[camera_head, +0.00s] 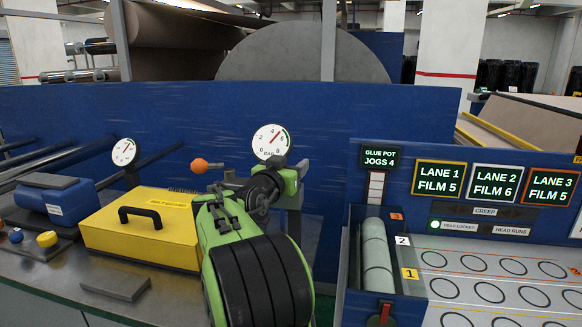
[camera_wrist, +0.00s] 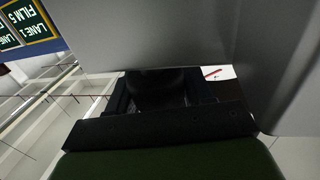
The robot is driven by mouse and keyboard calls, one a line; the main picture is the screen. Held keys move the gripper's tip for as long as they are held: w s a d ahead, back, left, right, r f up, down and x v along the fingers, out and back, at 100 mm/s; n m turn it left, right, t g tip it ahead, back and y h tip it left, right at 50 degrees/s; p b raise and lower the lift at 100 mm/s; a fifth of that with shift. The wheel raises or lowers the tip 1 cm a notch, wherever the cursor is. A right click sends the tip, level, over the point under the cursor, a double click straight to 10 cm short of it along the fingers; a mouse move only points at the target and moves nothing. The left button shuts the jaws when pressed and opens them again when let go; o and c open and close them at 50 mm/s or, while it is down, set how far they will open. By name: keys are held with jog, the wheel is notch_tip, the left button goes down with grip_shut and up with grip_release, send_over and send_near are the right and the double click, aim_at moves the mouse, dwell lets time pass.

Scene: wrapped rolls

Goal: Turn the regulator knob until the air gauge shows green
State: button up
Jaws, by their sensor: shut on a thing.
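The round white air gauge (camera_head: 270,142) marked BAR is on the blue panel in the head view. Its red needle points up and right, near a short green band at the right of the dial; I cannot tell whether it lies within the green. My gripper (camera_head: 280,168) is just below the gauge, at the end of my green and black arm. In the wrist view a dark round thing, seemingly the regulator knob (camera_wrist: 157,90), sits between my fingers, and the gripper is shut on it. The knob is mostly hidden in the head view.
A second gauge (camera_head: 124,152) is at the left. An orange ball-ended lever (camera_head: 199,165) and a yellow box with a black handle (camera_head: 140,240) stand left of my arm. The glue pot column (camera_head: 376,255) and lane signs (camera_head: 438,178) are at the right.

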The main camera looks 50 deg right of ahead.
jog(key=o, duration=1)
jog(key=shift+f, duration=0.1)
jog(key=shift+c, duration=0.2)
jog(key=shift+a, duration=0.1)
jog(key=v, duration=1.5)
jog(key=shift+a+b, duration=0.3)
